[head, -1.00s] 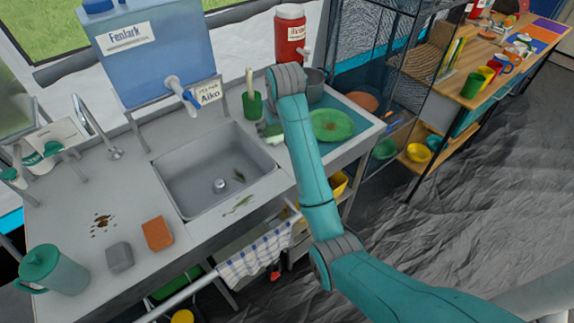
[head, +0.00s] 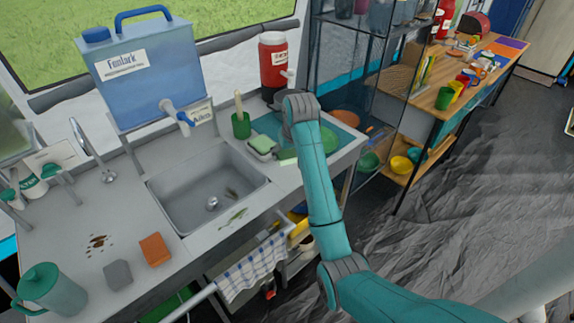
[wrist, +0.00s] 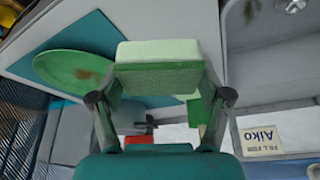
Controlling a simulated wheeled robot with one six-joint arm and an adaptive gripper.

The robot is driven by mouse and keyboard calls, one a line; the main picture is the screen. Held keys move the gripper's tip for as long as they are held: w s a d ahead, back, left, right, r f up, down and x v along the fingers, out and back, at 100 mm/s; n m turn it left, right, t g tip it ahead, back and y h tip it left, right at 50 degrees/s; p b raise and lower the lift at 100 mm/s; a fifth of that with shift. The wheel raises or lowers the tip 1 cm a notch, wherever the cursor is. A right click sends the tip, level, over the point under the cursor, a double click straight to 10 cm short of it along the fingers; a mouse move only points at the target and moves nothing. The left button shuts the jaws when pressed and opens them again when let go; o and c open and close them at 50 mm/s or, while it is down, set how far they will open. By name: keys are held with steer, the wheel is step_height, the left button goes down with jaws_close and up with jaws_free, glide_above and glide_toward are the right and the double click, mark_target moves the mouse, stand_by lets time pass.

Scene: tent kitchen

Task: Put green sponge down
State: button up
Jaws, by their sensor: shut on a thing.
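My gripper (wrist: 162,90) is shut on the green sponge (wrist: 165,52), a block with a pale green body and a darker green layer. In the head view the sponge's pale edge (head: 288,157) shows beside my arm, between the sink and the green plate (head: 328,140); my wrist hides most of it and the fingers. The plate also shows left of the sponge in the wrist view (wrist: 62,68), on a teal mat (wrist: 100,32). I cannot tell whether the sponge touches the counter.
The sink (head: 205,185) is to the left. A red dispenser (head: 273,62) stands behind. Bare counter (head: 190,140) lies behind the sink.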

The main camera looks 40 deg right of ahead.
mark_target(288, 171)
steer(key=shift+f, duration=2.4)
steer(key=shift+f, duration=0.1)
steer(key=o, duration=1)
